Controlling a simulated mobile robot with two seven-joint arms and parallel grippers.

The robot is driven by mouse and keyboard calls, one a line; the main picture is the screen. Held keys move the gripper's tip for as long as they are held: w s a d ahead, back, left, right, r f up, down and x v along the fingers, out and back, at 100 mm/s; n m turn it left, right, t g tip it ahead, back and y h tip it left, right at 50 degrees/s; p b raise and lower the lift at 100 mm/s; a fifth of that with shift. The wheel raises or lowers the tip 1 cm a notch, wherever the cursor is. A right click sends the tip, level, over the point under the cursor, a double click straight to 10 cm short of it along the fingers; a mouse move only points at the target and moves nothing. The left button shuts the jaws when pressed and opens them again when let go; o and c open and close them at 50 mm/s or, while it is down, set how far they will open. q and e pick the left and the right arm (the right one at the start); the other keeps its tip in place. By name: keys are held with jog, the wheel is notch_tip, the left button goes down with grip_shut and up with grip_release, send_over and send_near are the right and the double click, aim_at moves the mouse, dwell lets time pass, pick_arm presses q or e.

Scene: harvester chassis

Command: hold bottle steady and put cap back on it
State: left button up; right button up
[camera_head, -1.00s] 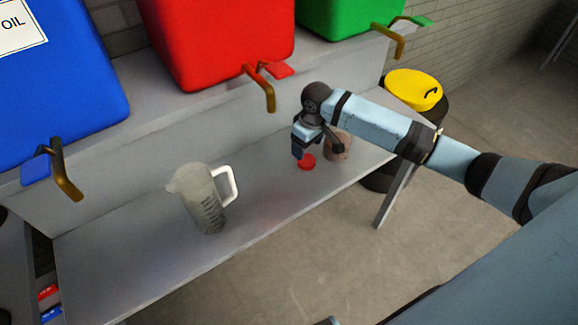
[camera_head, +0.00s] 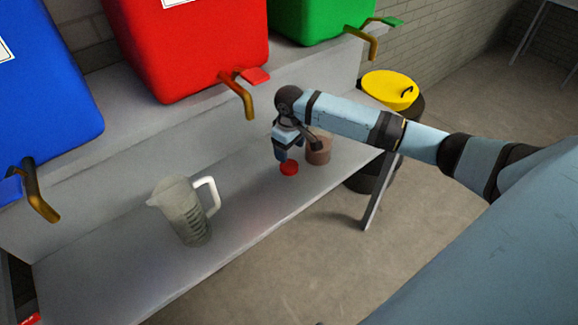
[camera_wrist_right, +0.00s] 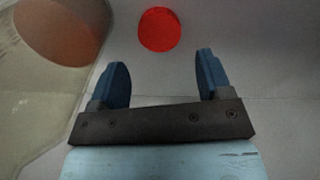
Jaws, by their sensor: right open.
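The red cap (camera_head: 289,168) lies on the grey bench shelf. A translucent bottle with brownish content (camera_head: 319,150) stands just to its right, partly behind my right gripper. My right gripper (camera_head: 284,155) is open and empty, close above and behind the cap in the head view. In the right wrist view the red cap (camera_wrist_right: 159,29) lies beyond the two spread fingertips (camera_wrist_right: 160,68), between their lines. Part of the bottle (camera_wrist_right: 62,32) fills the upper left of that view, beside the left finger. My left gripper is not in view.
A clear measuring jug (camera_head: 182,212) with a white handle stands left on the shelf (camera_head: 245,200). Blue (camera_head: 40,100), red (camera_head: 190,50) and green (camera_head: 310,18) tanks with brass taps stand on the ledge behind. A yellow-lidded bin (camera_head: 388,90) stands past the shelf's right end.

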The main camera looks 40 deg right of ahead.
aim_at(290, 166)
jog(key=shift+f, duration=1.1)
notch_tip(290, 166, down, 5)
jog(key=shift+d+f, duration=0.1)
jog(key=shift+f, duration=0.05)
jog(key=c, duration=0.7)
